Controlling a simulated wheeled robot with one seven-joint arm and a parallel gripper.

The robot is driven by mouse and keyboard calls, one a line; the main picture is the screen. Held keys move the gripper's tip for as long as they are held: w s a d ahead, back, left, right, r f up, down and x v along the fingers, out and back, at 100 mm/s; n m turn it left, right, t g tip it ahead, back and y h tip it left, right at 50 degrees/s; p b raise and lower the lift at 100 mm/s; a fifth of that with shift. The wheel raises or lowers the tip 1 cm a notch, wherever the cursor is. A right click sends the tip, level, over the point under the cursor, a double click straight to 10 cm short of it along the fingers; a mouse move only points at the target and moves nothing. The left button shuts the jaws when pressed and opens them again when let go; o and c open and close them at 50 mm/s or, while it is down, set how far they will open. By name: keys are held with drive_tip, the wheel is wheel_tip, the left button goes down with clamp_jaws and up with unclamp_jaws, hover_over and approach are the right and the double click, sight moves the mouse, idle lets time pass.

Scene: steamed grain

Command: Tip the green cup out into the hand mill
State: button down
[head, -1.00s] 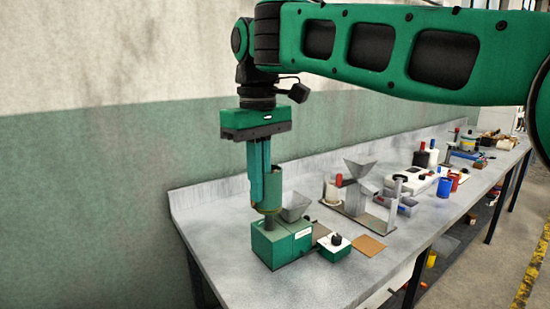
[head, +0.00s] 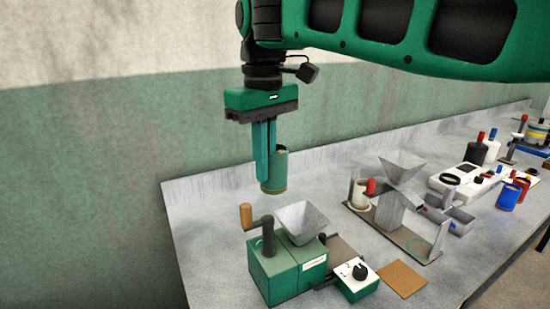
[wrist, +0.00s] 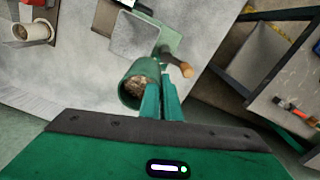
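My gripper (head: 266,180) points down, shut on the green cup (head: 280,172), and holds it upright in the air. In the wrist view the cup (wrist: 131,94) is beside the fingers (wrist: 163,88), with brown grain (wrist: 138,86) inside. The hand mill (head: 287,272) is a green box on the bench with a grey square hopper (head: 302,222) and a crank with a wooden handle (head: 246,216). In the head view the cup is above and behind the mill, apart from the hopper. The hopper (wrist: 136,36) also shows in the wrist view, beyond the cup.
A small box with a black knob (head: 357,280) and a brown mat (head: 401,279) are right of the mill. A grey hopper stand (head: 397,205), a white cup (head: 360,196), and blue (head: 508,197) and red cups are farther right. The bench left of the mill is clear.

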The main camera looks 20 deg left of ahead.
drive_tip(key=shift+w+d+f+y, duration=0.25)
drive_tip(key=shift+w+y, duration=0.05)
drive_tip(key=shift+y, duration=0.1)
drive_tip(key=shift+s+g, duration=0.15)
drive_tip(key=shift+g, duration=0.15)
drive_tip(key=shift+y, duration=0.3)
drive_tip(key=shift+f, duration=0.25)
drive_tip(key=shift+y, duration=0.5)
drive_tip(key=shift+f, duration=0.1)
drive_tip(key=shift+f+g+y, duration=0.15)
drive_tip(key=shift+g+y, duration=0.15)
